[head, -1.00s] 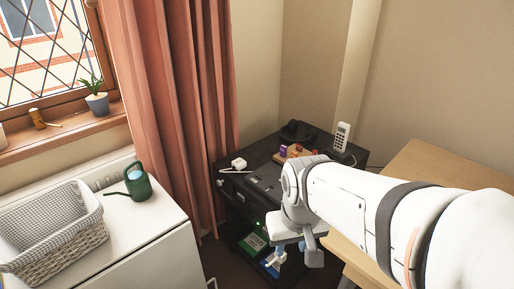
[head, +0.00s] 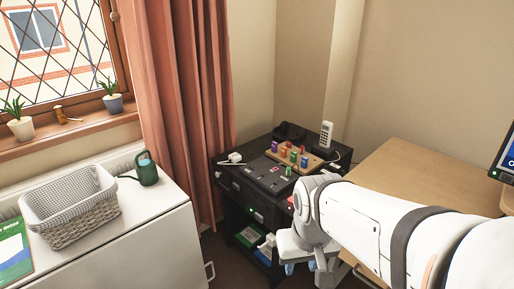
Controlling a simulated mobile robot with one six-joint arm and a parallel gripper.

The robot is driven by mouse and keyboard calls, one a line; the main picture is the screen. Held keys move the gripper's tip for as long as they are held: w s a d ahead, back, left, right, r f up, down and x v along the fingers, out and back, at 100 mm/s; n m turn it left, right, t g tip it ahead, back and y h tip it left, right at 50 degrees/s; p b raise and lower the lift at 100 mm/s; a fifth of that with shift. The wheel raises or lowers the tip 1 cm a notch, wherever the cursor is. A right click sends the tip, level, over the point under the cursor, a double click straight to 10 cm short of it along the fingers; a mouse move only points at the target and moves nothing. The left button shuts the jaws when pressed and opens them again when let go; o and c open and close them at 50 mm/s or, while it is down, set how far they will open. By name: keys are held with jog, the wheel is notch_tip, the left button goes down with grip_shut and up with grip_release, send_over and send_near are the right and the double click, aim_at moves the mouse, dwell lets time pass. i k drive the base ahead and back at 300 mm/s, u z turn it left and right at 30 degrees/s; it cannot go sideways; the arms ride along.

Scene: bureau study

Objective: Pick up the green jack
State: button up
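Several small coloured jacks stand on a wooden block (head: 313,161) on top of a black cabinet (head: 232,173). One of them looks like the green jack (head: 293,157), between an orange one and a bluish-green one; they are too small to tell apart surely. A purple jack (head: 274,147) stands at the block's left end. My gripper (head: 300,268) hangs below my wrist, in front of the cabinet's right side and lower than its top, apart from the jacks. Its fingers are small and partly hidden, so its opening is unclear.
A white plug (head: 234,158) and a white cordless phone (head: 326,134) are on the cabinet. A wooden desk (head: 410,160) stands right, under my arm. A white unit at left holds a wicker basket (head: 80,222) and a green watering can (head: 147,170). A curtain (head: 183,100) hangs beside the cabinet.

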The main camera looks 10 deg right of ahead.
aim_at(288, 172)
jog(key=z, duration=0.05)
jog(key=i, duration=0.9)
jog(key=u, duration=0.05)
